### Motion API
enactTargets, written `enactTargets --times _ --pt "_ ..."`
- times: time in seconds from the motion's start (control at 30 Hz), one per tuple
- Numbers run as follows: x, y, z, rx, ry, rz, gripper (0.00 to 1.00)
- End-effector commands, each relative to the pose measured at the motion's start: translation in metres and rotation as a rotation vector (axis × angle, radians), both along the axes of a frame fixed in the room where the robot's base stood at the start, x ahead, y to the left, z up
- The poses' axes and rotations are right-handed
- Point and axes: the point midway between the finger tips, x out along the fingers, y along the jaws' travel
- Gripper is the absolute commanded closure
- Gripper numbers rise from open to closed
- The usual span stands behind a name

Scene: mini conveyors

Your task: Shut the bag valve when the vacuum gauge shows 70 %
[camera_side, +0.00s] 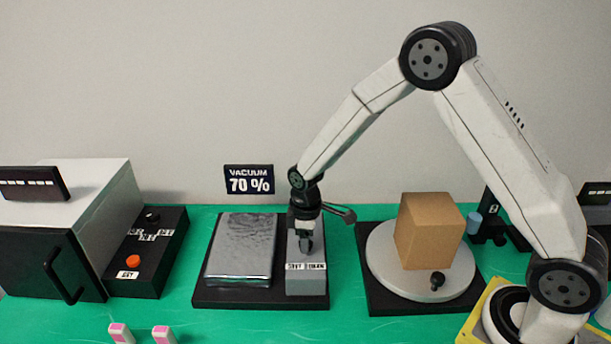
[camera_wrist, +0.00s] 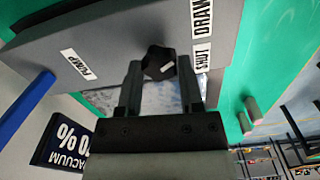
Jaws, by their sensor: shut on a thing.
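The vacuum gauge (camera_side: 249,180) reads 70 % in the side view; part of it shows in the wrist view (camera_wrist: 66,143). The silver bag (camera_side: 240,250) lies flat on a black base, left of the grey valve block (camera_side: 306,286). The block has labels SHUT, DRAW and PUMP. My gripper (camera_side: 306,243) points down over the block. In the wrist view my gripper (camera_wrist: 160,68) is shut on the dark valve knob (camera_wrist: 158,57), with a finger on each side. A small white mark shows on the knob; which label it points to I cannot tell.
A turntable (camera_side: 380,265) with a cardboard box (camera_side: 429,230) stands to the right. A black control box (camera_side: 146,255) with an orange button and a white oven-like machine (camera_side: 110,185) stand to the left. Two pink-and-white pieces (camera_side: 120,333) lie at the front.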

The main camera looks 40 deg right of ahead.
Motion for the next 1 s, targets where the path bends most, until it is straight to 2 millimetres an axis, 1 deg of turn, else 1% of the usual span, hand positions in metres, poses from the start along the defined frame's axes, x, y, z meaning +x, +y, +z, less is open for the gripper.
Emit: enactTargets --times 0.27,0.47,0.67,1.0 --pt "-0.0002 0.0001 0.0003 -0.001 0.001 -0.032 1.0" --pt "-0.0002 0.0 0.0002 -0.002 0.001 -0.113 1.0" --pt "-0.0003 -0.0001 0.0001 -0.002 0.002 -0.252 1.0" --pt "-0.0005 -0.0002 0.0 -0.002 0.003 -0.565 1.0"
